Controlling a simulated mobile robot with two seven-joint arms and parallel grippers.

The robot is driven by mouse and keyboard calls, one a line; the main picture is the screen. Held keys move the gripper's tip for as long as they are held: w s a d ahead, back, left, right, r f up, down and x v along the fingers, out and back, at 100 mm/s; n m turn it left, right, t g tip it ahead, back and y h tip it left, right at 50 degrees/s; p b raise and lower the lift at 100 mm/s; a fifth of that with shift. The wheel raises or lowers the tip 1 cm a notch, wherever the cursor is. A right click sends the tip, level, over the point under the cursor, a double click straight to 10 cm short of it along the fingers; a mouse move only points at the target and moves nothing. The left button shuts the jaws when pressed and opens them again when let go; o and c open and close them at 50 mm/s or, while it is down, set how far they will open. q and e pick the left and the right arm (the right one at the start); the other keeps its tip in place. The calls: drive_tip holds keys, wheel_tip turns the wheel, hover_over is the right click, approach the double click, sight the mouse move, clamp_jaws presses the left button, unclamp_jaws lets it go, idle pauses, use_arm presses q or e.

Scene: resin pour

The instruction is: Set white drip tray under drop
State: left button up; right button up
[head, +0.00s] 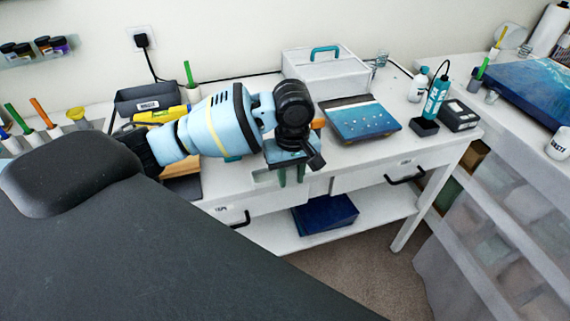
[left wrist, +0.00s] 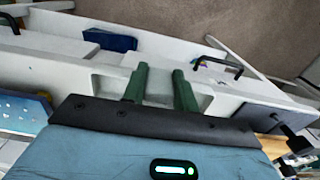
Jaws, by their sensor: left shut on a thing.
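My left gripper (head: 292,178) reaches over the front edge of the white table, its green fingers pointing down. It is shut on a pale piece that looks like the white drip tray (head: 265,177), mostly hidden behind the gripper. In the left wrist view the two green fingers (left wrist: 160,88) stand against this white shape (left wrist: 105,83); its outline blends with the white table front. A blue seascape panel (head: 362,119) lies on the table to the right of the gripper. I cannot make out a drop. My right gripper is not in view.
A white box with a teal handle (head: 325,72) stands at the back. Drawer handles (head: 407,176) stick out in front. A dark blue panel (head: 325,214) lies on the lower shelf.

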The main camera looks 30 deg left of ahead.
use_arm(q)
drive_tip(key=w+a, duration=0.3)
drive_tip(key=shift+w+a+f+b, duration=0.25)
drive_tip(key=shift+w+f+b, duration=0.05)
drive_tip(key=shift+w+f, duration=0.1)
drive_tip(key=shift+w+a+r, duration=0.1)
drive_tip(key=shift+w+a, duration=0.45)
drive_tip(key=shift+w, duration=0.05)
drive_tip(key=f, duration=0.3)
drive_tip(key=shift+w+a+f, duration=0.1)
drive_tip(key=shift+w+a, duration=0.15)
drive_tip(key=shift+f, duration=0.2)
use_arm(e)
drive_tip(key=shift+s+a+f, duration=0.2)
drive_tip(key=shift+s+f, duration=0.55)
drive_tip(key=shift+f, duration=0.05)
use_arm(q)
drive_tip(key=o, duration=1)
drive_tip(key=shift+f, duration=0.1)
drive_tip(key=shift+c, duration=0.2)
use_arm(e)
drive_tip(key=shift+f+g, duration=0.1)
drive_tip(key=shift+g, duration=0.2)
